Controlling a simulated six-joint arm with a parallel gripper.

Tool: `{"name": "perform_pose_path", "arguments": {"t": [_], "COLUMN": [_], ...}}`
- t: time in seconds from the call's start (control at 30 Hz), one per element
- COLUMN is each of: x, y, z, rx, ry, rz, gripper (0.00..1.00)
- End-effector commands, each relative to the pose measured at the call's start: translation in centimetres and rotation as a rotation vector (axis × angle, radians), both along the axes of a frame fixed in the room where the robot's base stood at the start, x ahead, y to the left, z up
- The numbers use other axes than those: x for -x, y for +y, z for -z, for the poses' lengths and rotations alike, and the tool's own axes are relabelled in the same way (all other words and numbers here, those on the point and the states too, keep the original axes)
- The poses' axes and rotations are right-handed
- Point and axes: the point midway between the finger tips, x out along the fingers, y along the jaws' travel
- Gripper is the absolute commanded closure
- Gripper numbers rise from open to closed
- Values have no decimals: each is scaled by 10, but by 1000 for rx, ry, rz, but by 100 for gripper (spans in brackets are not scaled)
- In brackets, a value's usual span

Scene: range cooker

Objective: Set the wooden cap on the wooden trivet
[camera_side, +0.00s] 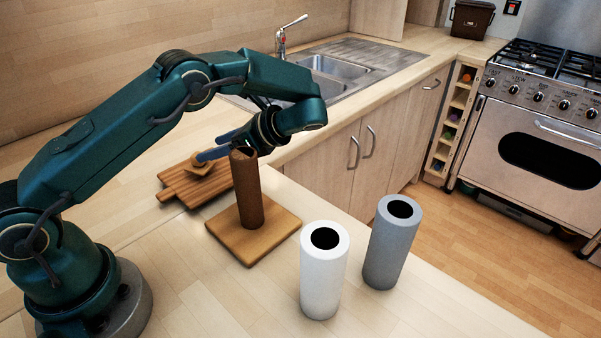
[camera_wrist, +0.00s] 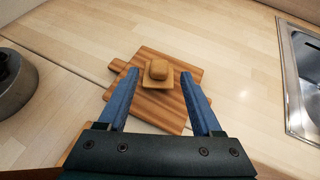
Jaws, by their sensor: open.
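The wooden cap (camera_wrist: 157,84), a small square plate with a rounded knob, appears to rest flat on the wooden trivet (camera_wrist: 150,112), a striped board with short handles. In the side view the cap (camera_side: 203,171) is partly hidden by a blue finger, and the trivet (camera_side: 192,192) lies flat on the counter behind the brown post. My gripper (camera_wrist: 160,73) is open, with its fingertips on either side of the cap and a visible gap on both sides. In the side view my gripper (camera_side: 203,156) reaches over the trivet from the right.
A brown cylinder (camera_side: 248,195) stands upright on a square wooden base (camera_side: 229,235), close in front of my gripper. A white roll (camera_side: 323,275) and a grey roll (camera_side: 387,250) stand near the counter's front edge. A sink (camera_side: 335,68) is behind.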

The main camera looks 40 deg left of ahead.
Motion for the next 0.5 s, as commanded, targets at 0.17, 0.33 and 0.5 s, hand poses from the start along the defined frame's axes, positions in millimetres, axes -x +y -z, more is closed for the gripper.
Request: {"name": "perform_pose_path", "arguments": {"t": [0.17,0.33,0.5], "x": [-7,-9,-7], "y": [-14,-20,-23], "z": [-8,-12,-22], "rx": [-2,1,34], "ry": [-1,-1,-56], "rz": [1,0,-11], "gripper": [34,34,34]}}
